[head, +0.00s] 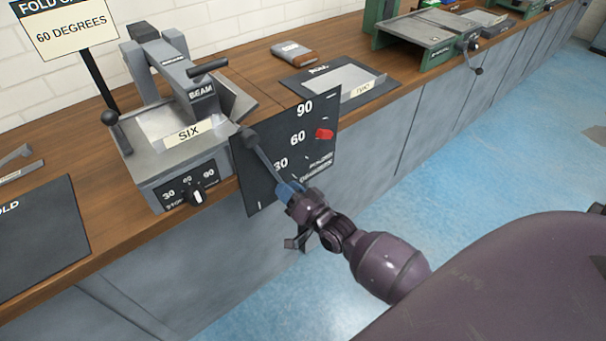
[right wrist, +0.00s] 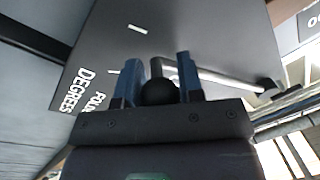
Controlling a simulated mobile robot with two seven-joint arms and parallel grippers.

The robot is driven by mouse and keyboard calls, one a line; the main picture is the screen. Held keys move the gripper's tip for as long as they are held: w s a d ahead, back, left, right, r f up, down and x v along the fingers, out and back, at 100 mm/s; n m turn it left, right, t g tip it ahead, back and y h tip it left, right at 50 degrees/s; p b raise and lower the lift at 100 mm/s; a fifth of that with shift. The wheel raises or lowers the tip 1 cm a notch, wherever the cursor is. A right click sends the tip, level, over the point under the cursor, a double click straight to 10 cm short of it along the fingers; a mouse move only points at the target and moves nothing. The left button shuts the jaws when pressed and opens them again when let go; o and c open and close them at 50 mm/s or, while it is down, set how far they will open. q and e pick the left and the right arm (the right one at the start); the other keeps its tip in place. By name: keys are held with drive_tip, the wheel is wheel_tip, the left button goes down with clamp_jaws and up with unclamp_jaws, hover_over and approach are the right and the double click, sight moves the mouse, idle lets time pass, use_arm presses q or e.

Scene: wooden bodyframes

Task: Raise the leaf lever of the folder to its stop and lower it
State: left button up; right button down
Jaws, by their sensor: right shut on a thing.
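The folder (head: 150,182) stands on the bench at the left, with a block marked BEAM (head: 201,92) and a sheet labelled SIX (head: 186,134). Its front dial (head: 195,197) reads 30, 60, 90, and its pointer appears to point up, near 60. The leaf lever (head: 262,157) slopes down to the right from its pivot across the dark degree plate (head: 318,160), its end low, below the 30 mark. My right gripper (head: 290,190) is shut on the lever's end; the right wrist view shows its black knob (right wrist: 160,92) between the blue fingers. My left gripper is not in view.
A red marker (head: 325,134) sits on the plate near 60. A sign (head: 68,30) reads 60 DEGREES. A dark mat with a sheet labelled TWO (head: 362,90) and a green-framed machine (head: 425,40) stand further right. The floor before the bench is clear.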

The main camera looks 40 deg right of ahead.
drive_tip(key=a+f+m, duration=0.1)
drive_tip(key=a+m, duration=0.3)
drive_tip(key=a, duration=0.3)
drive_tip(key=shift+s+f+m, duration=0.2)
drive_tip(key=shift+s+m, duration=0.1)
drive_tip(key=shift+a, duration=0.1)
drive_tip(key=c, duration=0.8)
unclamp_jaws()
drive_tip(key=shift+a, duration=0.1)
drive_tip(key=shift+o, duration=0.2)
drive_tip(key=s+d+p, duration=0.1)
drive_tip(key=s, duration=0.9)
drive_tip(key=shift+s+d+f, duration=0.3)
drive_tip(key=shift+s+f, duration=0.05)
drive_tip(key=shift+f, duration=0.1)
